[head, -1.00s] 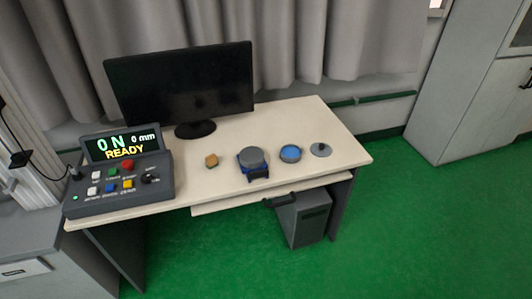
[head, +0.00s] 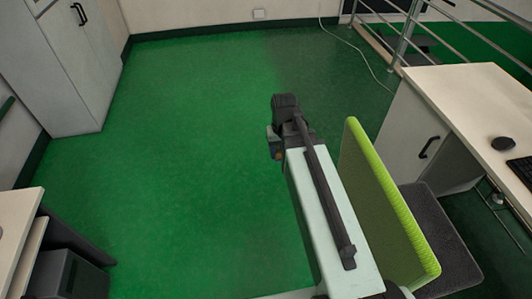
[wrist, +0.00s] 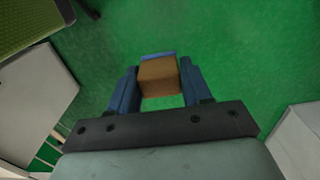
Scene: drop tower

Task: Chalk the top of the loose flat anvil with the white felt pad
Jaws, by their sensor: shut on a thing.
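My gripper (wrist: 158,82) is shut on a brown block (wrist: 160,78), seen between its two blue fingers in the wrist view. A thin blue strip shows at the block's far edge; I cannot tell what it belongs to. In the head view my gripper (head: 276,146) is held out over the green floor, and the block is mostly hidden there. No white face shows on the block. The loose flat anvil is not in either current view.
A desk corner (head: 18,215) and a dark computer case (head: 75,277) are at the lower left. A green-backed chair (head: 385,205) stands close right of my arm, beside another desk (head: 455,95). Open green floor (head: 190,130) lies left of my arm.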

